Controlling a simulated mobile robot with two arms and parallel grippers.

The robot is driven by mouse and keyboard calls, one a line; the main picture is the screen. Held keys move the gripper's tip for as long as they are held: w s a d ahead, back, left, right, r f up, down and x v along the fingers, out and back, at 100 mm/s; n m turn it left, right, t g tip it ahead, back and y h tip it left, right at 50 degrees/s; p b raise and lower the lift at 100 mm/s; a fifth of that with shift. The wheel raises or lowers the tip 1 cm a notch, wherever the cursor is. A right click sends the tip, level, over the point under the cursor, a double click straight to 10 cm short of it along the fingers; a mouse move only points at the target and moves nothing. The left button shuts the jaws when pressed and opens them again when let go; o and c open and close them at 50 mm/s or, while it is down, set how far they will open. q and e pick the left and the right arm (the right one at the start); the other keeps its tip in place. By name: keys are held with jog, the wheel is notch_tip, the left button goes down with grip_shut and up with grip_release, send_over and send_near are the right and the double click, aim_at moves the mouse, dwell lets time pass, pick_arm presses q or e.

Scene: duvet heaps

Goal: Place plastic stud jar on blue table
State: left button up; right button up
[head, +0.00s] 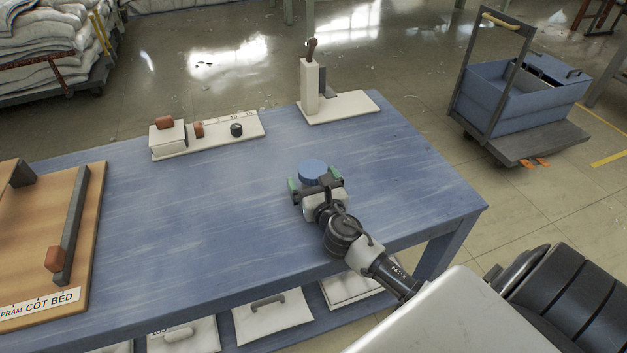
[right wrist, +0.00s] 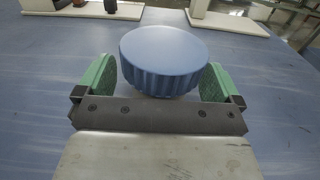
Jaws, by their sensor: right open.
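The plastic stud jar shows as a round blue ribbed lid (head: 312,170) near the right end of the blue table (head: 220,215). In the right wrist view the jar (right wrist: 165,60) is upright, and its lower part is hidden by my gripper. My right gripper (head: 316,187) is at the jar's near side. It is open, with one green-padded finger on each side of the jar, as the right wrist view (right wrist: 160,85) shows. I cannot tell whether the jar's base touches the table. My left gripper is not in view.
A white board with a red block and black knob (head: 236,130) lies at the back edge. A white stand with a lever (head: 311,85) is behind the jar. A wooden board (head: 85,215) lies at the left. The table's middle is clear.

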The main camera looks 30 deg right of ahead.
jog(key=shift+r, duration=0.25)
jog(key=b+v, duration=0.1)
jog(key=v, duration=1.1)
